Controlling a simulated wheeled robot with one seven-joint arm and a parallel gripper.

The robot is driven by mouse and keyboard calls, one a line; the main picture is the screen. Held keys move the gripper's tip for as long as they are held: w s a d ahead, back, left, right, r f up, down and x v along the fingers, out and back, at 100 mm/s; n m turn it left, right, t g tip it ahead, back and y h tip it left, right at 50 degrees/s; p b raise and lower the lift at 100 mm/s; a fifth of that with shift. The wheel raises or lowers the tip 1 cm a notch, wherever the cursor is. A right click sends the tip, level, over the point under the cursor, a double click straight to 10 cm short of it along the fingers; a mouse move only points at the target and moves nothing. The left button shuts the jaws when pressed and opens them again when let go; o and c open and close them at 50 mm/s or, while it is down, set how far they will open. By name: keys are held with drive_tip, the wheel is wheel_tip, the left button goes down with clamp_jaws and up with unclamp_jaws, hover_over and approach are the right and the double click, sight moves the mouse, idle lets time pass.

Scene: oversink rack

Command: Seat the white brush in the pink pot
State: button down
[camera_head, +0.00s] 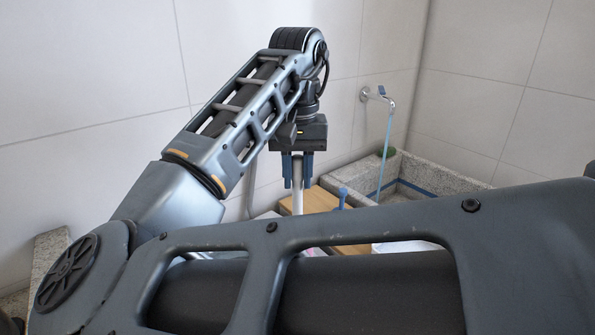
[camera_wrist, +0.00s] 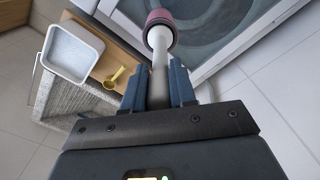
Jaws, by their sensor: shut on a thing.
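My gripper (camera_head: 298,187) points down, and its two blue fingers are shut on the white brush (camera_head: 297,199). In the wrist view my gripper (camera_wrist: 159,82) holds the brush handle, and the brush's rounded white end (camera_wrist: 160,38) points away from the fingers. The pink pot (camera_wrist: 158,16) shows directly behind that white end, near the top of the wrist view. The white end overlaps the pot in the picture. I cannot tell whether it is inside the pot or above it. In the head view my arm hides the pot.
A white bucket (camera_wrist: 73,51) and a yellow scoop (camera_wrist: 115,78) are left of the brush in the wrist view. A pale-framed panel (camera_wrist: 212,70) lies to the right. The head view shows a blue-handled item (camera_head: 342,197), wooden board (camera_head: 322,204) and stone sink (camera_head: 437,172).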

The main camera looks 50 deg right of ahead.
drive_tip(key=shift+f, duration=0.4)
drive_tip(key=c, duration=0.8)
unclamp_jaws()
drive_tip(key=shift+r, duration=3.9)
drive_tip(key=shift+s, duration=0.1)
